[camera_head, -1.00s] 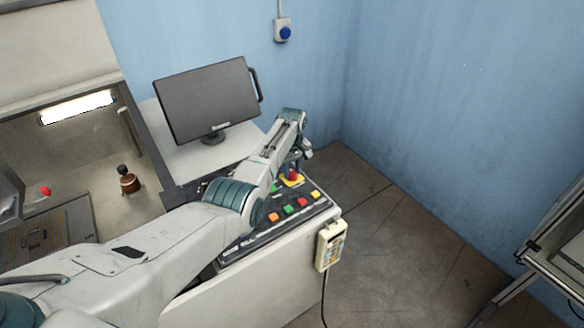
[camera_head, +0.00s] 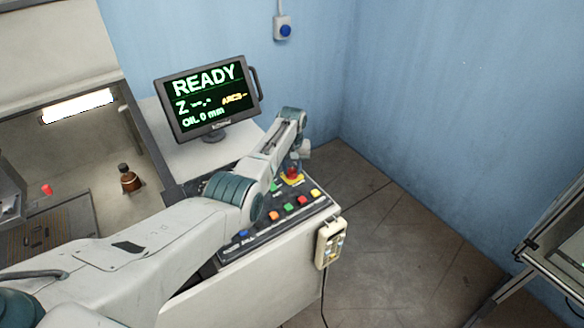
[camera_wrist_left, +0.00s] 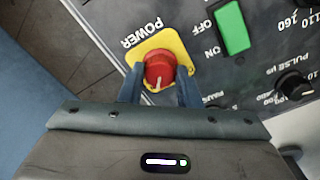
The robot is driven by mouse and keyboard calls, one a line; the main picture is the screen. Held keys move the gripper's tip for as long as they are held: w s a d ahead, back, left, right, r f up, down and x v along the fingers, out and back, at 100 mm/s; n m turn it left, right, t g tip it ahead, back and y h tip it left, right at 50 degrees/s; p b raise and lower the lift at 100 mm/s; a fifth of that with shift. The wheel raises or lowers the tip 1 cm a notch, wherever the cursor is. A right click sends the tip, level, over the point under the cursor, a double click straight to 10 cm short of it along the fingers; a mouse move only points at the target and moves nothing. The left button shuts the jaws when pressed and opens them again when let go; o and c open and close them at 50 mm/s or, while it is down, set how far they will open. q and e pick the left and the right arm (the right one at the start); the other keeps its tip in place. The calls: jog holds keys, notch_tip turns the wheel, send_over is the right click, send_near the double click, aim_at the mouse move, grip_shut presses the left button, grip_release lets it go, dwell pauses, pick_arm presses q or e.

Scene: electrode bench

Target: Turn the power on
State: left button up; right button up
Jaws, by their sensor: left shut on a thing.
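The red power knob (camera_wrist_left: 158,72) sits on a yellow plate (camera_wrist_left: 178,41) marked POWER on the control panel. In the left wrist view my left gripper (camera_wrist_left: 159,84) has its two fingers on either side of the knob, shut on it. The knob also shows in the head view (camera_head: 292,173), under the end of my left arm. My right gripper is not in either view.
The panel (camera_head: 240,247) carries several coloured buttons and black dials. A green ON/OFF switch (camera_wrist_left: 231,28) is beside the knob. A pendant (camera_head: 330,243) hangs at the bench's right end.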

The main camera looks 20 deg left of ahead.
aim_at(292, 170)
pick_arm(q)
jog(key=shift+r, duration=0.1)
jog(key=o, duration=1)
notch_tip(292, 170, up, 11)
jog(key=b, duration=0.2)
jog(key=shift+b, duration=0.4)
